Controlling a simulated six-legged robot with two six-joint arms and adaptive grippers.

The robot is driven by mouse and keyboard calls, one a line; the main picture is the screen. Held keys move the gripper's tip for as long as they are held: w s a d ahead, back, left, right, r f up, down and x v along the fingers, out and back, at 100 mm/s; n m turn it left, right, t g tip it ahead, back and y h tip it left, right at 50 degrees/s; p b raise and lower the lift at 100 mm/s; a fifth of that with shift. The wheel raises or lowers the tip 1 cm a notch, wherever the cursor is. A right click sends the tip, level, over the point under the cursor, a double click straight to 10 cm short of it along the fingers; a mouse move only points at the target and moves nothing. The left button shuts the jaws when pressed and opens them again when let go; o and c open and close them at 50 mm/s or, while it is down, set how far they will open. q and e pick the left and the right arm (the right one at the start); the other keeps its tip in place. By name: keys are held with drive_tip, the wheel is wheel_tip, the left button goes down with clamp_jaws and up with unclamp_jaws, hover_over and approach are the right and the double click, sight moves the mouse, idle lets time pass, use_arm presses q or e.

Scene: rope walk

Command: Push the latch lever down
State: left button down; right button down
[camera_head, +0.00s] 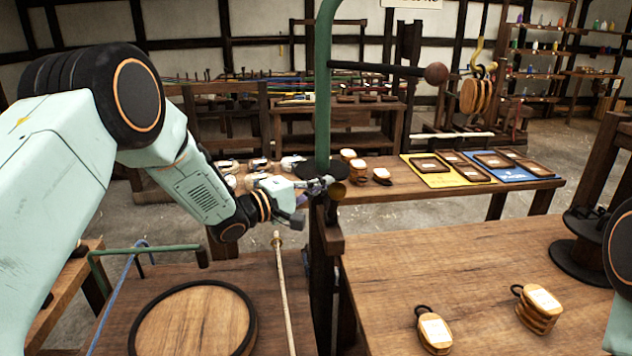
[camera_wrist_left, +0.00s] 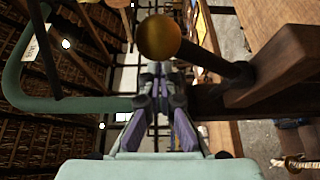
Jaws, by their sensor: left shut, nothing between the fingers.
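The latch lever appears to be a short dark rod with a brass ball knob (camera_head: 337,191). In the left wrist view its knob (camera_wrist_left: 160,38) shows large, and the rod runs to a wooden block (camera_wrist_left: 275,68). In the head view the knob stands at the top of a dark wooden post (camera_head: 330,240). My left gripper (camera_head: 326,184) is shut and empty, its tips close beside the knob. In the left wrist view the closed fingertips (camera_wrist_left: 158,72) lie just below the knob in the picture; I cannot tell whether they touch. My right gripper is not in view.
A green upright pole (camera_head: 323,90) rises right behind the gripper, with a dark bar ending in a brown ball (camera_head: 435,73). A workbench (camera_head: 420,260) holding wooden blocks (camera_head: 538,308) is at right. A round board (camera_head: 195,325) lies at front left.

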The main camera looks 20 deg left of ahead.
use_arm(q)
drive_tip(key=shift+s+d, duration=0.15)
drive_tip(key=shift+s, duration=0.3)
drive_tip(key=shift+d, duration=0.1)
drive_tip(key=shift+f, duration=0.1)
drive_tip(key=s+d+f+m+t+h+b, duration=0.1)
drive_tip(key=s+d+f+m+h+b, duration=0.1)
drive_tip(key=s+f+m+b, duration=0.2)
drive_tip(key=shift+s+f+m+h+b, duration=0.35)
drive_tip(key=shift+s+m+b, duration=0.2)
drive_tip(key=shift+m+b, duration=0.35)
drive_tip(key=shift+f, duration=0.1)
drive_tip(key=shift+s, duration=0.1)
